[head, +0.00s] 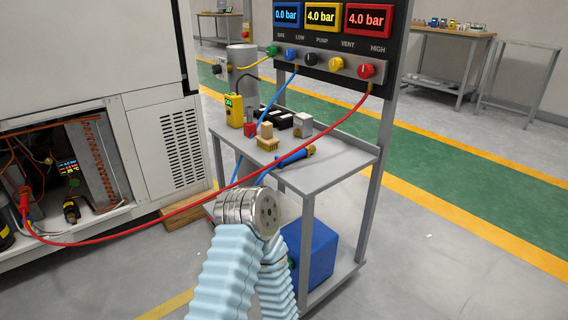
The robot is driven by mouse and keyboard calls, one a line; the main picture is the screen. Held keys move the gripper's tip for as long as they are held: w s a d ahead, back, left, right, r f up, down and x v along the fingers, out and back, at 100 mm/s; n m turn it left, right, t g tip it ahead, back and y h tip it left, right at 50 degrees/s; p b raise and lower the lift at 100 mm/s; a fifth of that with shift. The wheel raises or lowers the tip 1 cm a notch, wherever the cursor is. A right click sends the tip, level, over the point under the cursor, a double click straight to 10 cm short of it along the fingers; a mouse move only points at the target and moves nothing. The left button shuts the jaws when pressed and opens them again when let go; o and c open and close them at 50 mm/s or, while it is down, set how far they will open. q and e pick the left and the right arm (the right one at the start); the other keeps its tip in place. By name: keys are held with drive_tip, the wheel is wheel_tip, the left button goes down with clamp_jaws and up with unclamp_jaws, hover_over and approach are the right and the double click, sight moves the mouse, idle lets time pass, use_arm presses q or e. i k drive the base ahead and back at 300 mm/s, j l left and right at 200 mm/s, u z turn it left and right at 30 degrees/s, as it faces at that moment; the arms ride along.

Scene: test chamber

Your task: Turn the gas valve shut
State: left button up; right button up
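I cannot tell for sure which part is the gas valve. The gauge panel (334,66) carries a row of knobs: green (271,51), blue (290,54), black (311,59), yellow (337,64) and red (366,71). Its displays read 0.0, 4.0 and 4.0 bar. My arm in a light-blue sleeve, with a metal joint, rises from the bottom middle in front of the bench. Neither gripper shows.
A grey bench (335,152) holds a yellow meter (234,110), a brush (267,147) and a blue-handled tool (293,157). A red hose (180,218) runs from the panel to the open white cabinet (150,130), crossing in front of the bench. A blue box (316,252) sits below.

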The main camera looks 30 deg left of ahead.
sight(271, 51)
drive_tip(key=j+z, duration=0.1)
drive_tip(key=j, duration=0.45)
drive_tip(key=k+j+z, duration=0.15)
drive_tip(key=j, duration=0.35)
drive_tip(key=j+z, duration=0.1)
drive_tip(key=j, duration=0.45)
